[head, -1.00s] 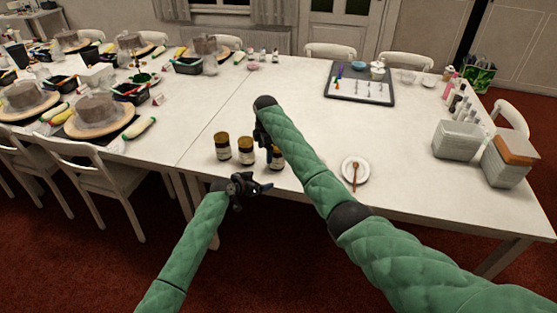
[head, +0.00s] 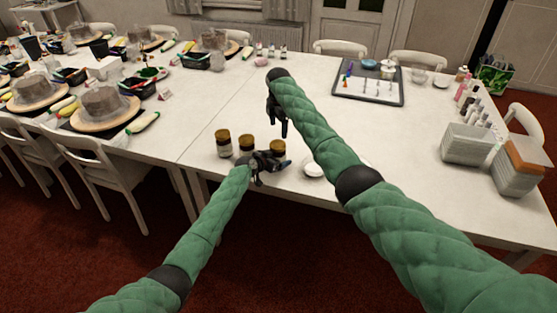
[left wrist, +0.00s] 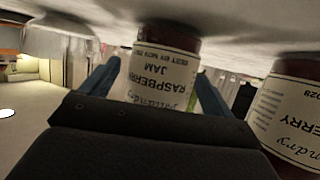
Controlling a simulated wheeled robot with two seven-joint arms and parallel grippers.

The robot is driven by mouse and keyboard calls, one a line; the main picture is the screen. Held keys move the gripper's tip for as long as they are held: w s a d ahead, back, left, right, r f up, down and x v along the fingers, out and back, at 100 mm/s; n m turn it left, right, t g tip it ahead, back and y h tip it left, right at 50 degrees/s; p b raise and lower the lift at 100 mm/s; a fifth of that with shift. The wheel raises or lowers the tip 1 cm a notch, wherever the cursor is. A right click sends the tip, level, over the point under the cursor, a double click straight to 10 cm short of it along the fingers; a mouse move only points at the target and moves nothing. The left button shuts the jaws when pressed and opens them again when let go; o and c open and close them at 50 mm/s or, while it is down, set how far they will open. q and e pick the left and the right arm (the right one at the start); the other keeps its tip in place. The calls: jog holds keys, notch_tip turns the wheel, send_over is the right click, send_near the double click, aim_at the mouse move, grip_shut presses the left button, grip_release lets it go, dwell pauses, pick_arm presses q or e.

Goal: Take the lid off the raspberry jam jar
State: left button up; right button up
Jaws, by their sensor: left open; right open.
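Three dark jars with golden lids stand in a row near the table's front edge. The rightmost is the raspberry jam jar (head: 279,146); its label reads upside down in the left wrist view (left wrist: 165,62). My left gripper (head: 280,161) is open at this jar, with a finger on either side of it in the left wrist view. I cannot tell whether the fingers touch it. The jar's lid shows in the head view but is hidden in the left wrist view. My right gripper (head: 279,128) is open and points down, just beyond the jar.
The other jars, left (head: 223,143) and middle (head: 246,144), stand close by. A tray (head: 368,97) lies farther back. The table's middle is clear.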

pick_arm(q)
jog(key=shift+w+d+f, duration=0.15)
jog(key=shift+w, duration=0.2)
pick_arm(e)
jog(key=shift+s+a+r, duration=0.1)
jog(key=shift+a, duration=0.1)
pick_arm(q)
jog(key=shift+w+d+f, duration=0.1)
jog(key=shift+d, duration=0.1)
pick_arm(e)
jog(key=shift+d, duration=0.1)
